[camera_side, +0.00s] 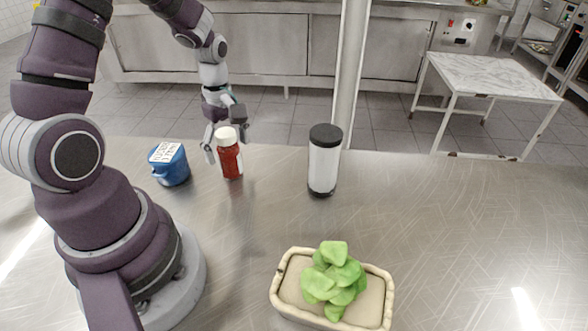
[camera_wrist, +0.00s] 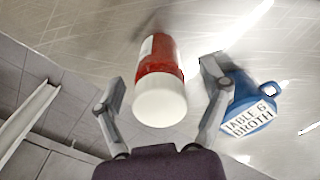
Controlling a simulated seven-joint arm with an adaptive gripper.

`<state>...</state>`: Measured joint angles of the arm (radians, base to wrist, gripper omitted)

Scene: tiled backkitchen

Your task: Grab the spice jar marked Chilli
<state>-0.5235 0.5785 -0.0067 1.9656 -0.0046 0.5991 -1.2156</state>
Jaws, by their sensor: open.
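A red jar with a white cap (camera_side: 229,158) stands upright on the steel table. A strip of white label shows on its side in the wrist view (camera_wrist: 157,57), but no word on it is readable, so I cannot confirm Chilli. My gripper (camera_side: 225,138) is open at the far side of the jar, tilted down towards it. In the wrist view the jar's cap lies between my two spread fingers (camera_wrist: 162,78), with a visible gap on each side.
A blue mug labelled "TABLE 6 BROTH" (camera_side: 172,168) stands close left of the jar, near one finger in the wrist view (camera_wrist: 248,110). A white canister with black lid (camera_side: 324,160) stands right. A planter with green leaves (camera_side: 283,292) is at the front. The right side is clear.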

